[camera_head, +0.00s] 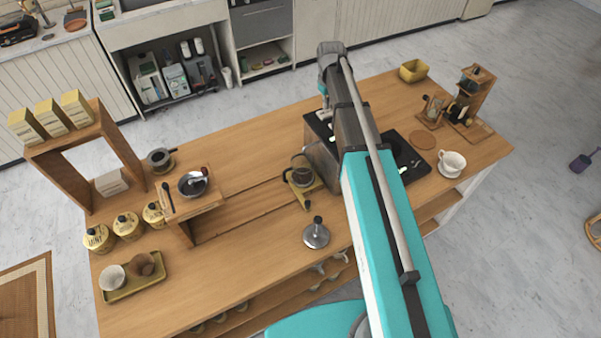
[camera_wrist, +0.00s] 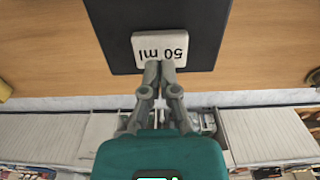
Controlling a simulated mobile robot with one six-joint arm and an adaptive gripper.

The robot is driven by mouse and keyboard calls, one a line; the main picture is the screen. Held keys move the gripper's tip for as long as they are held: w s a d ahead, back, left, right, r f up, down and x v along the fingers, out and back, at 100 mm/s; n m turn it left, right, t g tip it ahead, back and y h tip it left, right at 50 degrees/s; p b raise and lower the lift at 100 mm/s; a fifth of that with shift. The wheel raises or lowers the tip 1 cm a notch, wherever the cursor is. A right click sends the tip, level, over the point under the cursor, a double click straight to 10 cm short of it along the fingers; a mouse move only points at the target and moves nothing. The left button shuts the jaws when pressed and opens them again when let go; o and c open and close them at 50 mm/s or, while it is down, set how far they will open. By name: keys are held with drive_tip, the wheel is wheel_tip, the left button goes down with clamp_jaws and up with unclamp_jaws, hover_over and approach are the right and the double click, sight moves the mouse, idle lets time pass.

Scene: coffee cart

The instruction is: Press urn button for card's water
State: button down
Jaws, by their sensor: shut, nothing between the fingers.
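In the wrist view, a white plate marked "50 ml" (camera_wrist: 160,46) is set on a dark panel (camera_wrist: 205,25) and reads upside down. My gripper (camera_wrist: 160,68) is shut and empty, its fingertips side by side at the lower edge of that plate. I cannot tell whether they touch it. In the head view, the dark urn box (camera_head: 319,160) stands mid-table, partly hidden behind my arm. My fingers and the plate are hard to make out there. I cannot make out a readable recipe card.
A glass pot (camera_head: 301,174) stands beside the box. A metal kettle-like vessel (camera_head: 316,235) is nearer the front. A white cup (camera_head: 452,161) and yellow bowl (camera_head: 413,70) are at the right. A wooden stand (camera_head: 180,200) and several yellow tins are at the left.

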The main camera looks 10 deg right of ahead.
drive_tip(key=shift+f+b, duration=1.2)
drive_tip(key=shift+f, duration=0.05)
drive_tip(key=shift+r, duration=0.25)
drive_tip(key=shift+r+p, duration=1.35)
drive_tip(key=shift+p, duration=0.3)
drive_tip(key=shift+f+b, duration=1.35)
drive_tip(key=shift+b, duration=0.05)
idle(1.9)
drive_tip(key=shift+r+p, duration=1.35)
drive_tip(key=shift+p, duration=0.05)
